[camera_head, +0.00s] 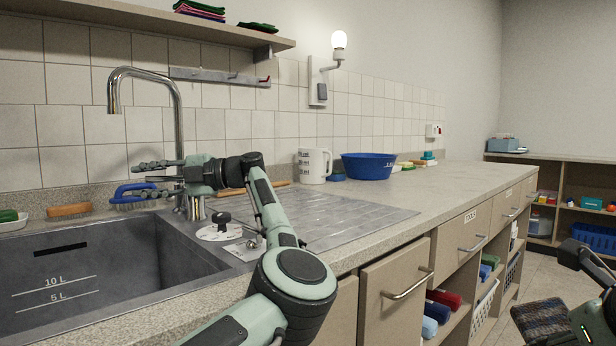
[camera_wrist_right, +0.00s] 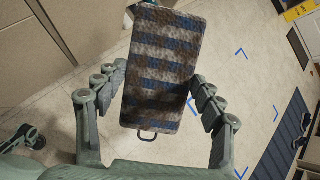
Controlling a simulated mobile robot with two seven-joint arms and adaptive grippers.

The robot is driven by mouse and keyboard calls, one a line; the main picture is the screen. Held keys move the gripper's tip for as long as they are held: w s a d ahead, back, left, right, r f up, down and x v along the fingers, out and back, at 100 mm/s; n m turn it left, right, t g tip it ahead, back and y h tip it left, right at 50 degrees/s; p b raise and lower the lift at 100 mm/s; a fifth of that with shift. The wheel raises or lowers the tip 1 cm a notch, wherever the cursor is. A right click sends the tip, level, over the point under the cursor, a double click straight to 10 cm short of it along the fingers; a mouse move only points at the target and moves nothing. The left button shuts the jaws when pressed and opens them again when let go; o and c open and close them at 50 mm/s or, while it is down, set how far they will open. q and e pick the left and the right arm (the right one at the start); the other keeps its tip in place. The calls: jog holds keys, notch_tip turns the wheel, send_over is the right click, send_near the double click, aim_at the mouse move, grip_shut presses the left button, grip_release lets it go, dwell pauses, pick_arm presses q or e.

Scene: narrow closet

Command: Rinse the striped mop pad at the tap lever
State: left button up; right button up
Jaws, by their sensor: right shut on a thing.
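The striped mop pad (camera_wrist_right: 160,70) is brown and blue with a dark loop at one end. In the right wrist view it lies between the fingers of my right gripper (camera_wrist_right: 158,100), which is shut on it. In the head view the pad (camera_head: 541,322) hangs at the lower right, over the floor and away from the sink. The tap (camera_head: 178,125) stands behind the sink with its spout over the basin. My left gripper (camera_head: 158,178) is beside the tap's lower body, fingers apart; the tap lever is not clearly distinguishable there. No running water shows.
The sink basin (camera_head: 90,270) is at the left. A blue brush and a wooden brush (camera_head: 70,210) lie on its back rim. A white jug (camera_head: 314,165) and a blue bowl (camera_head: 368,166) stand on the counter. Drawers and cubbies line its front.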

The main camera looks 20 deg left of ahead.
pick_arm(q)
jog(key=shift+c, duration=0.5)
grip_shut()
